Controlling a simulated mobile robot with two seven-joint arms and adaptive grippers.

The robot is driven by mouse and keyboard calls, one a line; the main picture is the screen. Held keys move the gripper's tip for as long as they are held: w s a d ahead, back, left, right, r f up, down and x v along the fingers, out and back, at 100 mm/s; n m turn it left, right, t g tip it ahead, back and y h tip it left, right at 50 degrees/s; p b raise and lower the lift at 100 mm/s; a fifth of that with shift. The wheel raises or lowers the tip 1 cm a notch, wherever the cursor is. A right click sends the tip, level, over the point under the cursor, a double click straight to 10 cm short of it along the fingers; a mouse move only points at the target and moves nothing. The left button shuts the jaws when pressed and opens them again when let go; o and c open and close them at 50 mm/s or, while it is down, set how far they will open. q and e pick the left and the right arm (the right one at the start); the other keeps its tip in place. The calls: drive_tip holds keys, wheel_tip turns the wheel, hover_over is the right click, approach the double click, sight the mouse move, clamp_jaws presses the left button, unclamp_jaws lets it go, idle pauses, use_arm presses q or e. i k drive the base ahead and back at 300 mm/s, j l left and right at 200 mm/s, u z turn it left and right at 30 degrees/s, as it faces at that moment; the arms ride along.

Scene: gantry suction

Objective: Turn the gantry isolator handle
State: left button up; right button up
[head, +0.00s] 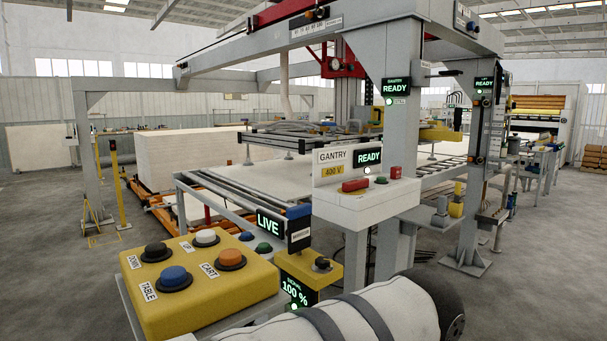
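The gantry control box (345,204) is a pale grey box with an upright panel marked GANTRY and 400 V, standing right of the middle in the head view. A red button (396,172) sits at the box's right. A white and dark rounded link of my arm crosses the bottom edge, below and in front of the box. Neither gripper shows, and nothing visible touches the handle.
A yellow button box (205,315) marked DOWN, UP, TABLE and CART stands at front left. A LIVE display (268,223) and a yellow unit reading 100 % (297,290) stand between. A thick gantry post (397,120) rises behind the control box. Open floor lies at right.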

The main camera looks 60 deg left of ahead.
sight(355, 185)
drive_tip(key=i+j+u, duration=0.15)
drive_tip(key=i+u, duration=0.8)
drive_tip(key=u, duration=0.2)
drive_tip(key=i+l+u, duration=0.15)
drive_tip(key=i+u, duration=0.2)
